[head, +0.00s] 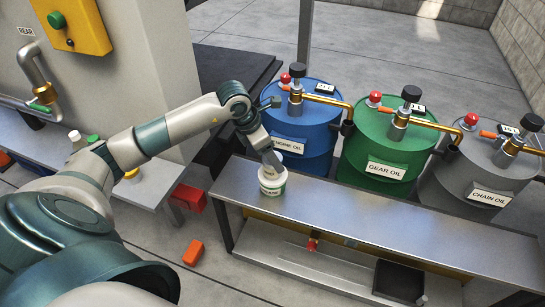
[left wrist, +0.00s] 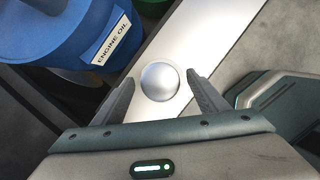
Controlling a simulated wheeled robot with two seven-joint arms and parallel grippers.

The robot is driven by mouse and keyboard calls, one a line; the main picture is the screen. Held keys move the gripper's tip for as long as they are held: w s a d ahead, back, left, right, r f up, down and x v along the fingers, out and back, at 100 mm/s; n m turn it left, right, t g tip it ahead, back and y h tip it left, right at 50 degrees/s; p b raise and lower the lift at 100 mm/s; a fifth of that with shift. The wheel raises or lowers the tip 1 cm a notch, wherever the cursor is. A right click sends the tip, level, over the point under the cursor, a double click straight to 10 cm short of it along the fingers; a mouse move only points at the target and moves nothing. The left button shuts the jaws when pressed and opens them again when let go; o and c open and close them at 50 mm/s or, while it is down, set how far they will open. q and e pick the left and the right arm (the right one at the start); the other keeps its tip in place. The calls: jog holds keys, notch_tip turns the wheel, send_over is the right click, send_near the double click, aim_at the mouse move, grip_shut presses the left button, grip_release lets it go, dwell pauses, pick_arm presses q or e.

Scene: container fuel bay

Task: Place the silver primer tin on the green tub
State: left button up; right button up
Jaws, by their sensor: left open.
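The silver primer tin shows in the left wrist view as a round, shiny silver top (left wrist: 160,81) between my open fingers, with gaps on both sides. My left gripper (left wrist: 160,97) is open around it and, in the head view, points down at the left end of the metal bench (head: 272,158). There, a pale container with a green-edged label (head: 271,188) stands upright, and a second label shows higher up. It looks like the tin stacked on the green tub, but the finger partly hides the top, and I cannot tell fully. My right gripper is not in view.
Blue (head: 312,135), green (head: 385,150) and grey (head: 478,170) oil drums with brass taps stand behind the bench (head: 370,215). The bench is clear to the right. Small containers (head: 75,138) stand on the left counter.

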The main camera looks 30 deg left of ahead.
pick_arm(q)
jog(key=v, duration=1)
